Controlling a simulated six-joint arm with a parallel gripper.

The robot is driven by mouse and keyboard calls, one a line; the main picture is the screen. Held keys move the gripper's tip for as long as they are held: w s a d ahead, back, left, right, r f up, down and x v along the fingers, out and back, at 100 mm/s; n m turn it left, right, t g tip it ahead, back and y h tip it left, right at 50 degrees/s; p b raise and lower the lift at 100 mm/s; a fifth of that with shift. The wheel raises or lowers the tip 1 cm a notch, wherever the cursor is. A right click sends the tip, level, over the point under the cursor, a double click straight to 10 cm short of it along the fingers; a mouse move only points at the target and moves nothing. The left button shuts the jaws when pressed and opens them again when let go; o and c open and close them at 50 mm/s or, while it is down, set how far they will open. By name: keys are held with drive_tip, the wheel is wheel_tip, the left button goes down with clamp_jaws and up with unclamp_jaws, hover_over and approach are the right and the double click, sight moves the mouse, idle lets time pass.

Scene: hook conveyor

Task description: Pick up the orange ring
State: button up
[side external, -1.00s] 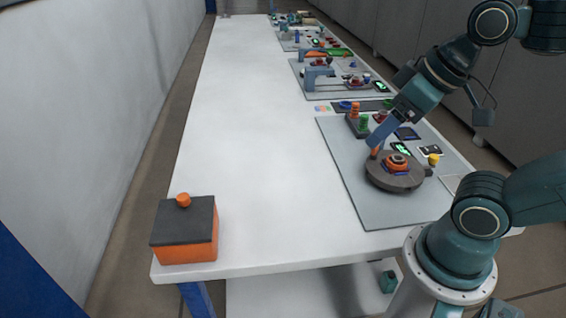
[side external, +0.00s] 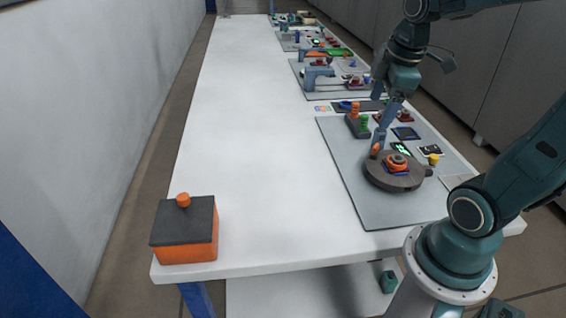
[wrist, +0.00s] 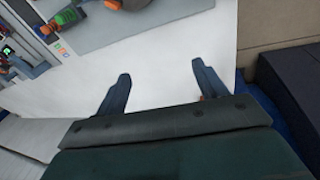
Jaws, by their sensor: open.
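An orange ring-shaped piece (side external: 397,161) sits near the middle of a dark round turntable (side external: 380,182), over a blue piece. Other orange pieces stand nearby: a stack (side external: 355,109) on a dark stand beside a green stack (side external: 364,123), and one (side external: 375,149) at the turntable's far left edge. My gripper's open, empty fingers also show in the wrist view (wrist: 160,68), over bare white table. In the side view my gripper is above the mat, behind the turntable. Orange pieces show only partly at the wrist view's top edge; I cannot tell which they are.
A grey mat (side external: 350,170) lies under the turntable and stands. A dark-lidded orange box (side external: 186,252) with an orange knob stands at the near left corner. The white table (side external: 250,130) is clear through its middle. More mats with equipment line the far right side.

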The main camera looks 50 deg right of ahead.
drive_tip(key=d+f+n+g, duration=0.1)
drive_tip(key=d+f+n, duration=0.2)
drive_tip(key=d, duration=0.4)
drive_tip(key=n+g+y, duration=0.1)
drive_tip(key=n, duration=0.4)
hover_over(397, 156)
drive_tip(key=a, duration=0.1)
wheel_tip(397, 156, down, 4)
drive_tip(key=shift+s+a+f, duration=0.2)
drive_tip(key=shift+s, duration=0.05)
drive_tip(key=shift+f, duration=0.1)
drive_tip(key=shift+f, duration=4.25)
drive_tip(key=shift+f, duration=0.1)
drive_tip(key=shift+a+f, duration=0.15)
drive_tip(key=shift+f, duration=1.1)
drive_tip(key=shift+a+f, duration=0.1)
drive_tip(key=shift+f, duration=1.1)
drive_tip(key=c, duration=1.1)
